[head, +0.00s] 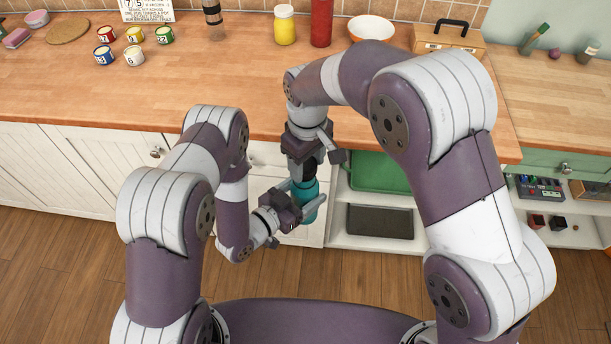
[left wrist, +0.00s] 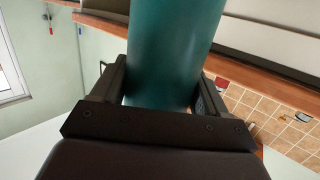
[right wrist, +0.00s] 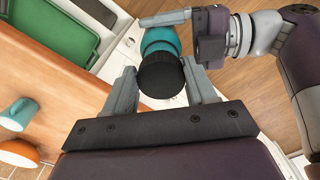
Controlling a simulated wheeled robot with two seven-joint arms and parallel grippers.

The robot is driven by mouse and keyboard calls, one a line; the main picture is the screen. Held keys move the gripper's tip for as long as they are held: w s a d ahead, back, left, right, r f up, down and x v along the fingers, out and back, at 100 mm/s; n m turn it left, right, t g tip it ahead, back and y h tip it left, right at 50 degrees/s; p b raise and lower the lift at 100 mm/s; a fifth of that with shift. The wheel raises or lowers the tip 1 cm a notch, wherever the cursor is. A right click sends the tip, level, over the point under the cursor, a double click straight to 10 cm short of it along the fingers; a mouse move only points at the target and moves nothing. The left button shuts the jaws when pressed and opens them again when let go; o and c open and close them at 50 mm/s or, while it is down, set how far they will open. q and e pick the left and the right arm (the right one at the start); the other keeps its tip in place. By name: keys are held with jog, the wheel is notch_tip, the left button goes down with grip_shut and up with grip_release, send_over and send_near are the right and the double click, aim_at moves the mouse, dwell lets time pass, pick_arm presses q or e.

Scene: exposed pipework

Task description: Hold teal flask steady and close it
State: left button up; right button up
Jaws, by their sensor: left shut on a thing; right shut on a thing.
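The teal flask (head: 308,206) is held upright in the air in front of the counter. My left gripper (head: 297,196) is shut around its body from the left; the teal wall fills the space between the fingers in the left wrist view (left wrist: 172,50). The black lid (head: 304,174) is at the flask's top, in line with it. My right gripper (head: 305,162) points down from above and is shut on the lid, which shows between its fingers in the right wrist view (right wrist: 160,78). I cannot tell how tightly the lid sits.
The wooden counter (head: 240,85) is behind the flask, its front middle clear. A red canister (head: 321,22), a yellow jar (head: 284,25) and an orange-and-white bowl (head: 371,28) stand at its back. A green tray (head: 378,172) is on the open shelf right of the flask.

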aim_at(301, 193)
jog(key=shift+f, duration=0.9)
jog(key=shift+f, duration=0.55)
